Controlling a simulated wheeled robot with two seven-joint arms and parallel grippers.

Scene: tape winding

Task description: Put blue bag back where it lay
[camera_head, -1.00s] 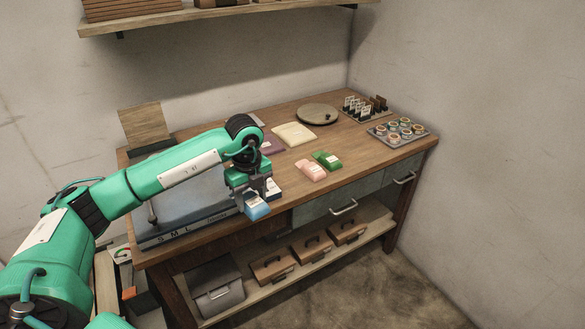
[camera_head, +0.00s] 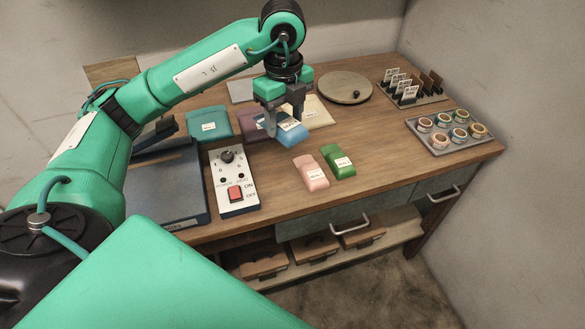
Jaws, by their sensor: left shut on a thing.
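The small blue bag (camera_head: 291,136) with a white label is between the fingers of my left gripper (camera_head: 285,124). The gripper is shut on it, above the middle of the table. A purple bag (camera_head: 251,126) and a cream bag (camera_head: 317,113) lie behind it, partly covered by the gripper and the blue bag. A pink bag (camera_head: 311,173) and a green bag (camera_head: 338,161) lie side by side in front of it. I cannot tell whether the blue bag touches the tabletop. My right gripper is not in view.
A teal pouch (camera_head: 209,123) lies left of the purple one. A control box (camera_head: 233,181) with a knob and red switch stands at front left. A round turntable (camera_head: 345,87), a card rack (camera_head: 415,91) and a tray of tape rolls (camera_head: 450,144) stand right. Wood (camera_head: 400,150) is clear before the tray.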

